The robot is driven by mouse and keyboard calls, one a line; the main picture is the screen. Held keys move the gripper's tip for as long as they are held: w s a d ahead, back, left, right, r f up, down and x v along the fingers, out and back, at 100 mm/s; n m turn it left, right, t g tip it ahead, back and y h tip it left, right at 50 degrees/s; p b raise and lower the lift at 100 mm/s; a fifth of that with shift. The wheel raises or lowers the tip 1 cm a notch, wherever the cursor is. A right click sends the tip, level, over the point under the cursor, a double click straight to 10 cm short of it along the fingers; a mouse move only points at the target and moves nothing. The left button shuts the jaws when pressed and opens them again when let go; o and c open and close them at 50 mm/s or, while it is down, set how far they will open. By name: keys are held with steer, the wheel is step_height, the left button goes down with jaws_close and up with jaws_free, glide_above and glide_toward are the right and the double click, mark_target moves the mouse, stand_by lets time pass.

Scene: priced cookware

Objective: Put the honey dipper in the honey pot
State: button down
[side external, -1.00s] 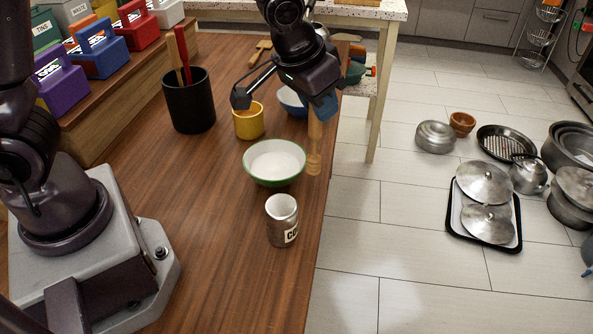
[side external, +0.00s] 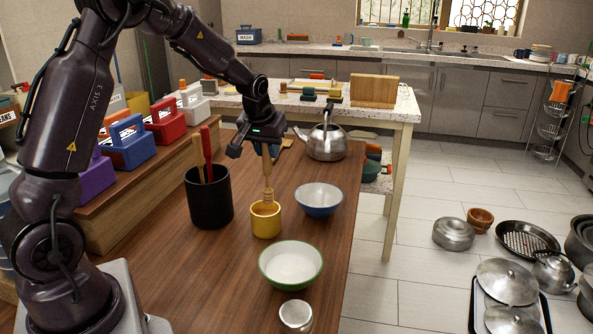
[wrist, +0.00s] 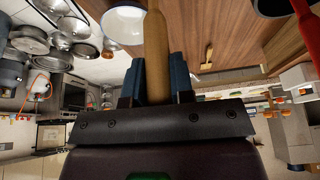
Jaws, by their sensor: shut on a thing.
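My gripper (side external: 262,146) is shut on the handle of the wooden honey dipper (side external: 267,172). The dipper hangs roughly upright with its ridged head down. The yellow honey pot (side external: 265,224) stands on the wooden table straight below it in the side view. The head's lower end meets the pot's mouth in the picture; I cannot tell whether it is inside or just above. In the wrist view, the dipper's handle (wrist: 156,48) runs between the two blue fingertips (wrist: 156,82), and the pot cannot be made out.
A black utensil crock (side external: 209,200) stands left of the pot. A blue bowl (side external: 319,207) is at its right and a green-rimmed bowl (side external: 291,280) in front. A metal can (side external: 296,316) is nearer the camera. A steel kettle (side external: 327,142) stands behind.

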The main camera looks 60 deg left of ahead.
steer(key=a+f+n, duration=0.1)
steer(key=a+f, duration=0.2)
steer(key=f, duration=0.6)
steer(key=shift+w+a+f, duration=0.15)
steer(key=shift+f, duration=0.25)
steer(key=shift+c, duration=2.2)
jaws_free()
steer(key=shift+r, duration=0.15)
steer(key=v, duration=1.2)
steer(key=shift+d+r, duration=0.3)
